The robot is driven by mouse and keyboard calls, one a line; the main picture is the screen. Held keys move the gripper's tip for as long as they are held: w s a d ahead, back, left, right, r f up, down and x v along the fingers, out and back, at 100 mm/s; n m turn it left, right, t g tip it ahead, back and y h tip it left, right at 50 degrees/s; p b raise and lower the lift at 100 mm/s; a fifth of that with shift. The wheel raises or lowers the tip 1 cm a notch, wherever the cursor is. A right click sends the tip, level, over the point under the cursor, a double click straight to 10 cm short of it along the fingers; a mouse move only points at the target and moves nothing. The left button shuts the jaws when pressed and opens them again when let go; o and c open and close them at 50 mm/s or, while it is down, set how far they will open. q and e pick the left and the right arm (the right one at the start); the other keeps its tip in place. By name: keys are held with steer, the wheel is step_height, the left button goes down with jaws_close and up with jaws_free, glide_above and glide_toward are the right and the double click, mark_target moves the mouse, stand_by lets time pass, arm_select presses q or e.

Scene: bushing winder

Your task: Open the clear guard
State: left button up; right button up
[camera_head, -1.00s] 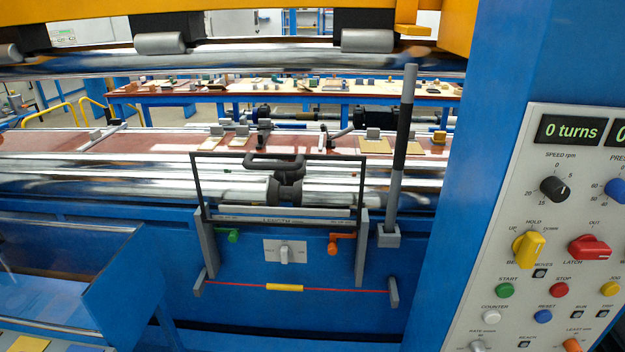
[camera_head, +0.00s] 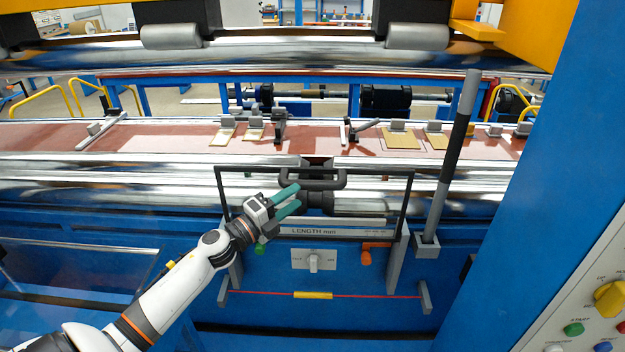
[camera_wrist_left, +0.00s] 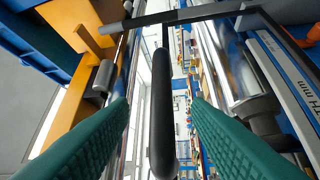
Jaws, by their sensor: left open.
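The clear guard (camera_head: 380,169) is a see-through panel in a thin black frame on the front of the blue winder, standing upright over the LENGTH mm scale. Its black loop handle (camera_head: 313,184) sits at the top middle. My left gripper (camera_head: 299,198) has green fingers and is open at the left part of the handle. In the left wrist view the handle's dark bar (camera_wrist_left: 162,115) runs between the two fingers (camera_wrist_left: 160,112), with gaps on both sides. A guard frame bar (camera_wrist_left: 190,14) crosses the top there. My right gripper is not in view.
A tall grey and black lever (camera_head: 457,150) stands right of the guard. Below are a selector switch (camera_head: 313,261), an orange knob (camera_head: 375,250) and a red line with a yellow grip (camera_head: 313,295). Chrome rollers (camera_head: 100,190) lie behind. A blue column (camera_head: 545,190) closes off the right.

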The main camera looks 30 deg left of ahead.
mark_target(312, 184)
arm_select(q)
steer(key=p+x, duration=0.1)
steer(key=x, duration=0.5)
steer(key=shift+w+a+p, duration=0.1)
steer(key=shift+a+p, duration=0.1)
steer(key=shift+p, duration=0.1)
steer(key=shift+w+d, duration=0.2)
steer(key=shift+w, duration=0.35)
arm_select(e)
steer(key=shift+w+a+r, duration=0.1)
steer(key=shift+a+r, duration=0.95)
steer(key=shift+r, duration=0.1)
arm_select(q)
steer(key=shift+a, duration=0.1)
jaws_close()
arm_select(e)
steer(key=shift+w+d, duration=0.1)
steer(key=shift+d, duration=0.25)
